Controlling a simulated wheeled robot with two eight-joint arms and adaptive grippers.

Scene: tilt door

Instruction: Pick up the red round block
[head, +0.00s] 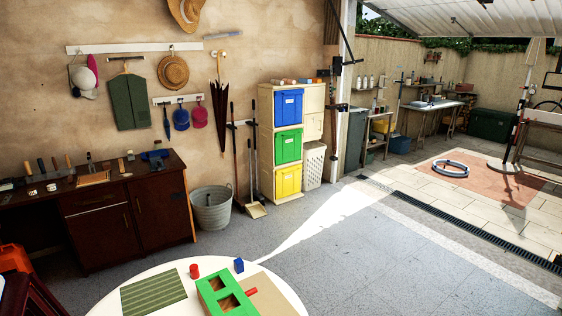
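A small red round block (194,271) stands upright on the white round table (105,307) at the bottom of the head view. It sits between a green striped mat (153,294) and a green box with openings in its top (213,283). Nothing touches the red round block. A second small red piece (251,292) shows at the right side of the green box; its full shape is unclear. Neither of my grippers is in view.
A blue block (239,265) stands at the table's far edge. A tan board (270,296) lies right of the green box. A dark wooden workbench (120,205), a grey bucket (212,208) and a drawer cabinet (287,145) line the wall.

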